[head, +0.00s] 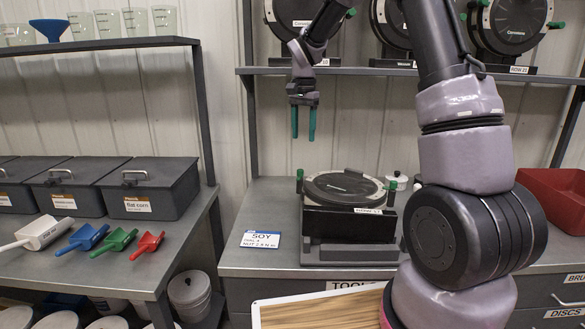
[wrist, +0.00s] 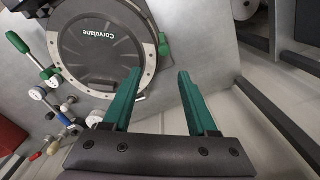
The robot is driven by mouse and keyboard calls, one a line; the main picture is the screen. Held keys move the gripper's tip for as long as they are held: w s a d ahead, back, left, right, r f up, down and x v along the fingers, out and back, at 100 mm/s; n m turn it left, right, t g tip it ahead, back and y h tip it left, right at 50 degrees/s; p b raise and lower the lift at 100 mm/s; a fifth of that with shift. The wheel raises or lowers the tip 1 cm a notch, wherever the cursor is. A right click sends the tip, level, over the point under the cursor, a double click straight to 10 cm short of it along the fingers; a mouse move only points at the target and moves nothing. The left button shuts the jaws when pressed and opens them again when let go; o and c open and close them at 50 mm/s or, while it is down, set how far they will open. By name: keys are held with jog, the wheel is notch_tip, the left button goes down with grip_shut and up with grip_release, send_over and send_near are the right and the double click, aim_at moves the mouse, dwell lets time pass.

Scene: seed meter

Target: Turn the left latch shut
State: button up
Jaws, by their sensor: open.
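The seed meter (head: 345,222) sits on the bench, its round dark lid (head: 345,187) facing up; the lid also shows in the wrist view (wrist: 102,42). The left latch (head: 299,181) is a green-tipped post at the lid's left edge. In the wrist view, which is turned around, it appears at the lid's right edge (wrist: 163,45). The right latch (head: 391,190) has a green tip too. I cannot tell whether either latch is turned shut. My gripper (head: 303,137) points down, open and empty, above and apart from the left latch.
A shelf behind carries several more meters (head: 510,22). A SOY card (head: 261,239) lies left of the meter. A red bin (head: 560,200) stands at right. Small tools (wrist: 60,118) lie beyond the right latch. The left bench holds lidded boxes (head: 150,188) and scoops (head: 119,240).

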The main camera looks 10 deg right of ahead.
aim_at(300, 170)
jog(key=f, duration=1.2)
jog(key=shift+w+a, duration=0.35)
grip_shut()
